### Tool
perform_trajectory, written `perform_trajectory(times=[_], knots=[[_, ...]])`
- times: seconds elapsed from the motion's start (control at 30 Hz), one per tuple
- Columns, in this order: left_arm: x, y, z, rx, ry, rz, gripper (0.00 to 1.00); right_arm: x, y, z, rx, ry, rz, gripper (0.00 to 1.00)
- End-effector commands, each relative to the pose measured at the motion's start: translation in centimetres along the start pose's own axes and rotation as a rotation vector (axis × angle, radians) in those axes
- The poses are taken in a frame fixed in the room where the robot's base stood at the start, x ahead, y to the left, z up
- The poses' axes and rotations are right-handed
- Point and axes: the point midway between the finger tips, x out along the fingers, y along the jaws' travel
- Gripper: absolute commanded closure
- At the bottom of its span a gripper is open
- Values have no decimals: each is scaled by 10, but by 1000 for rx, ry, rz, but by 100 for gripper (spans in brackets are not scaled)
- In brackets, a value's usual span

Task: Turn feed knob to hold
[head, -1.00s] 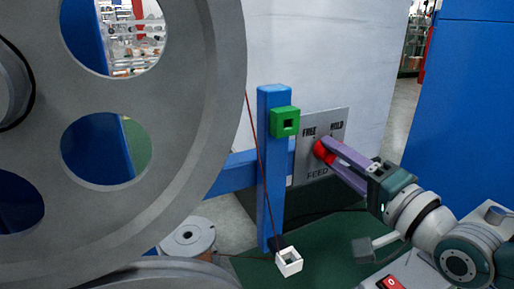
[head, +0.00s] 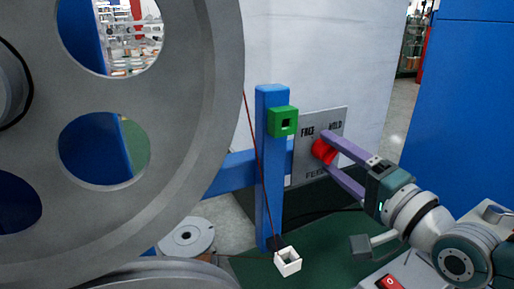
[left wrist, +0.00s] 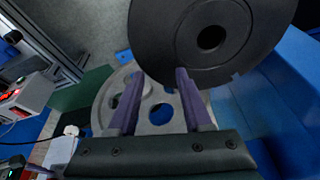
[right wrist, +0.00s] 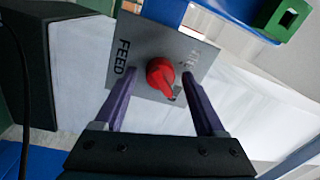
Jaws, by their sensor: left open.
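The red feed knob (head: 323,152) is on a grey plate (head: 308,178) marked FREE, HOLD and FEED. My right gripper (head: 327,152) is open, its purple fingers on either side of the knob. In the right wrist view, the knob (right wrist: 160,76) sits between and just beyond the spread fingertips (right wrist: 160,84), with gaps on both sides. Its dark-tipped pointer faces lower right, toward the HOLD side; the right finger seems to cover that label. My left gripper (left wrist: 158,85) is open and empty in the left wrist view, out of sight in the head view.
A large grey wheel (head: 205,130) fills the left. A blue post (head: 270,195) with a green block (head: 282,121) stands left of the plate. A white square ring (head: 288,263) is low by the post. In the left wrist view, a dark disc (left wrist: 235,65) is close beyond the fingers.

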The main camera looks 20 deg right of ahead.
Motion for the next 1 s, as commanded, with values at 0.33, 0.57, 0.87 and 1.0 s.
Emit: perform_trajectory(times=[0.33,0.57,0.87,1.0], knots=[[-4,1,-2,-4,0,3,50,-6,-1,0,-2,-1,2,25],[-22,0,-7,-3,0,2,50,-49,-3,-1,-1,-1,5,25],[-32,-2,-10,4,-1,-3,50,-94,-1,0,-2,-1,2,25],[-32,-3,-10,6,-1,-5,50,-100,0,0,-1,0,0,25]])
